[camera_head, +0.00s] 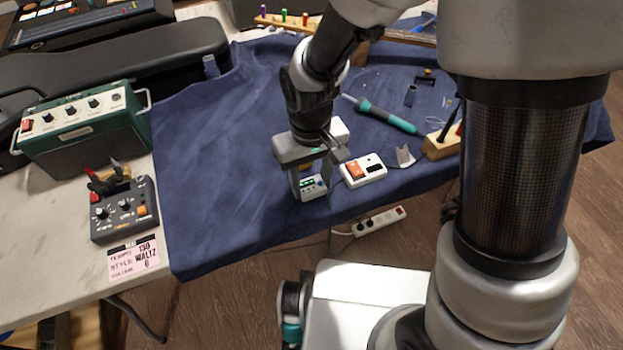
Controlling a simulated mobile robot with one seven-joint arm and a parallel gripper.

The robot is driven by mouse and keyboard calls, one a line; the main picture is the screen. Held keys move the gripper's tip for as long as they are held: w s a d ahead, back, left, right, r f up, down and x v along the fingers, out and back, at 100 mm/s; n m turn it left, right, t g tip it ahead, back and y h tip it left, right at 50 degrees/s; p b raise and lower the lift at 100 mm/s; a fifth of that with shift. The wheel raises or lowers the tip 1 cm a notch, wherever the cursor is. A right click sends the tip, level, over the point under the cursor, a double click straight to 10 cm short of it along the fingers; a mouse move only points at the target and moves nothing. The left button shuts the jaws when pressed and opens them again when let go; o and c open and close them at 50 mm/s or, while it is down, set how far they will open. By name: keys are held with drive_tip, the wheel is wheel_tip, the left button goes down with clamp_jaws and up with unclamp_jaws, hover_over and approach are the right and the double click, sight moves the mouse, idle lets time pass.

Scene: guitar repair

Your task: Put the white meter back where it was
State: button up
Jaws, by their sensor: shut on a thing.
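The white meter (311,188) is a small white box with a dark display and small buttons on its front. It is between the fingers of my gripper (310,184), which is shut on it and points down over the blue cloth near the table's front edge. My gripper's body hides the meter's upper part. I cannot tell whether the meter touches the cloth or is slightly above it.
A white box with an orange switch (362,170) lies close on the right. A teal soldering iron (380,114) and a wooden block (441,142) are farther right. A dark pedal (124,210) and green amplifier (84,130) stand left. The blue cloth (215,190) left of the gripper is clear.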

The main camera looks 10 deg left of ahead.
sight(312, 184)
drive_tip(key=shift+f, duration=0.1)
drive_tip(key=o, duration=1.2)
wheel_tip(312, 184, up, 12)
drive_tip(key=p, duration=0.3)
drive_tip(key=shift+w+r, duration=0.15)
drive_tip(key=shift+r, duration=0.05)
drive_tip(key=s+d+r+m+t, duration=0.2)
drive_tip(key=d+r, duration=0.3)
drive_tip(key=d, duration=0.1)
drive_tip(key=s+d+r+m+t, duration=0.2)
drive_tip(key=d+r, duration=0.3)
drive_tip(key=d, duration=0.2)
drive_tip(key=s+d+r+m+t, duration=0.2)
drive_tip(key=d+r, duration=0.3)
drive_tip(key=d, duration=0.2)
drive_tip(key=shift+s+d+r, duration=0.15)
drive_tip(key=shift+r, duration=0.25)
